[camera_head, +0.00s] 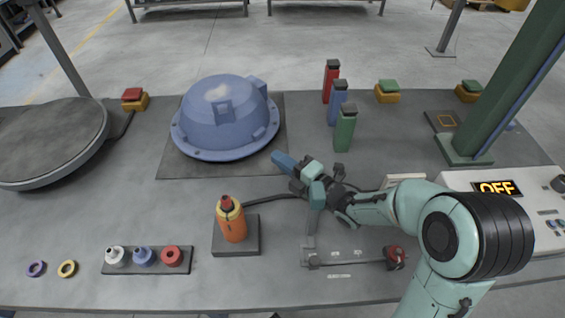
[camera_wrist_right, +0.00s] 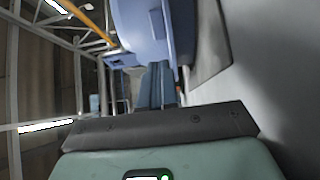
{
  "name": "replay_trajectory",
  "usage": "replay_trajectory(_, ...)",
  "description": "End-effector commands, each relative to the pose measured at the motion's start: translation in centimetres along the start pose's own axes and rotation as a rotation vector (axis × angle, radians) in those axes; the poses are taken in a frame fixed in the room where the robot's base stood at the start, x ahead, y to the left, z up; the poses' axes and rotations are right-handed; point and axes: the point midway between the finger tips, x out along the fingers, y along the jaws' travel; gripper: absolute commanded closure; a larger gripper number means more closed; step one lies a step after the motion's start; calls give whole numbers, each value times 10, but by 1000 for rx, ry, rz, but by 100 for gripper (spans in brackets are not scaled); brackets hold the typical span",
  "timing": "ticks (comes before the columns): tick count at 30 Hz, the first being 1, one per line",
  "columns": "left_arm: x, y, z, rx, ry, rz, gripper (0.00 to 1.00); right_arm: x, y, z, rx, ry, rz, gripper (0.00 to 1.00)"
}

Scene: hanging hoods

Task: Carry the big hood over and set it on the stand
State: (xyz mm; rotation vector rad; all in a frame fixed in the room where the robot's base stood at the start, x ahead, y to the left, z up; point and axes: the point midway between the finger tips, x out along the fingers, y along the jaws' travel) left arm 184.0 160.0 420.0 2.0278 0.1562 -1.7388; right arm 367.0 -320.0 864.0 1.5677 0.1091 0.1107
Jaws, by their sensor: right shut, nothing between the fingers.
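The big hood (camera_head: 222,115) is a blue dome with a wide flange and block-like lugs. It sits flange down on a dark square mat (camera_head: 180,170) left of centre. My right gripper (camera_head: 281,158) has its blue fingers shut and empty, pointing at the hood's right front side, close to the rim. In the right wrist view the shut fingers (camera_wrist_right: 155,85) point at the blue hood (camera_wrist_right: 140,22); I cannot tell if they touch it. A round grey disc-topped platform (camera_head: 45,140), perhaps the stand, is at the far left. My left gripper is out of view.
Red, blue and green upright blocks (camera_head: 345,128) stand right of the hood. An orange bottle (camera_head: 232,220) stands on a dark plate in front.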

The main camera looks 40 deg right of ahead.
Motion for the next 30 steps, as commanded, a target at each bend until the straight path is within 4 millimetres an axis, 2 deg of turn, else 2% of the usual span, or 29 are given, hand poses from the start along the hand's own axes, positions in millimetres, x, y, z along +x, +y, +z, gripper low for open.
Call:
replay_trajectory(3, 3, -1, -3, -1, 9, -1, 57, 24, -1, 0, 2, 2, 0, 100)
replay_trajectory(10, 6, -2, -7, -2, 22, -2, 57, 58, -1, 0, 0, 1, 0, 100)
replay_trajectory(15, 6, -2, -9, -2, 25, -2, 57, 67, 0, 0, 1, -1, -1, 100)
replay_trajectory(25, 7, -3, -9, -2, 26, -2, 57, 68, 0, 0, 1, -1, -1, 100)
replay_trajectory(30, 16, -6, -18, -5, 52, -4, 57, 82, -3, 14, -1, 0, 1, 100)
